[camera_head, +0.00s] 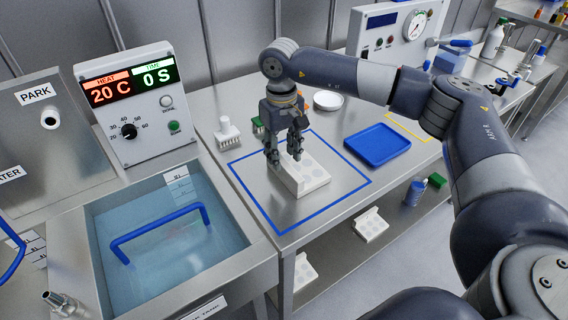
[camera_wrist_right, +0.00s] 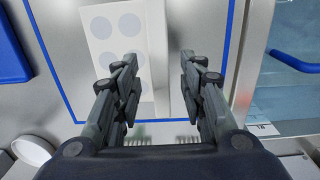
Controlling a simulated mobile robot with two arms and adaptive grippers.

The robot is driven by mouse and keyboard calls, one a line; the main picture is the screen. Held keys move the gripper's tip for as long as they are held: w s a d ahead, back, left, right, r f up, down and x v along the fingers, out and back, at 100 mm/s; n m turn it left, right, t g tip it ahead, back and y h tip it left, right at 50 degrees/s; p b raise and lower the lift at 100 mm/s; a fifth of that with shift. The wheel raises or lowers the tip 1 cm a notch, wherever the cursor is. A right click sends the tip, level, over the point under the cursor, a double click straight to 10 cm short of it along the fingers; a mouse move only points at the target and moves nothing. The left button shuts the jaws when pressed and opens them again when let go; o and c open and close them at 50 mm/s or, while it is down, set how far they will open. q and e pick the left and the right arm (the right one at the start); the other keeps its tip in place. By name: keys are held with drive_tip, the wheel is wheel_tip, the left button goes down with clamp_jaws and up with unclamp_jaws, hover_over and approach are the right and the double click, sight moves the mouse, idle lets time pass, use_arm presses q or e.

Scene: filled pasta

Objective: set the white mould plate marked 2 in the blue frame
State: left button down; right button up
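A white mould plate (camera_head: 309,177) with round pale marks and a raised edge lies inside the blue frame (camera_head: 353,205) on the steel table. It also shows in the right wrist view (camera_wrist_right: 118,42), inside the blue frame line (camera_wrist_right: 222,45). I cannot read a number on it. My right gripper (camera_head: 284,157) points down over the plate's raised edge. In the right wrist view its fingers (camera_wrist_right: 160,72) are apart, one on each side of that edge, with gaps visible. My left gripper is not in view.
A water bath (camera_head: 248,238) with a blue handle (camera_head: 158,231) is at the left. A blue tray (camera_head: 377,144), a white dish (camera_head: 328,100) and a white brush (camera_head: 227,131) stand around the frame. Other white plates (camera_head: 370,226) are on the lower shelf.

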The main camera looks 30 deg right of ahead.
wheel_tip(320, 180, up, 8)
drive_tip(key=b, duration=0.1)
drive_tip(key=shift+w+a+r, duration=0.1)
drive_tip(key=shift+r, duration=0.05)
idle(1.8)
